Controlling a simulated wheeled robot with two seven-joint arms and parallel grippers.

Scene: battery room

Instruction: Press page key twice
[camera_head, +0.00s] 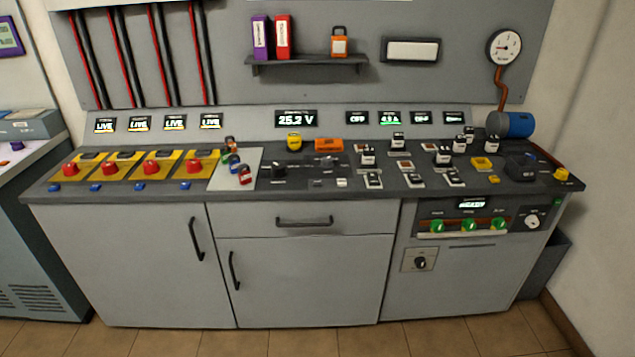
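The console desk (215,197) runs across the view, with many small controls on its dark top. A display (296,119) on its back strip reads 25.2 V. Below it sit a black knob (278,171), a small white key or switch (342,183) and small dark parts. Several blue keys lie along the left front edge, one of them a blue key (185,185). Yellow keys are at the right, one of them a yellow key (494,179). The labels are too small to read, so I cannot tell which is the page key. Neither of my grippers is in view.
Red knobs on yellow plates (151,168) stand at the left. Upright black-and-white switches (368,156) crowd the right half. A shelf (308,66) with two binders and an orange padlock hangs above. The tiled floor (300,343) in front is clear.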

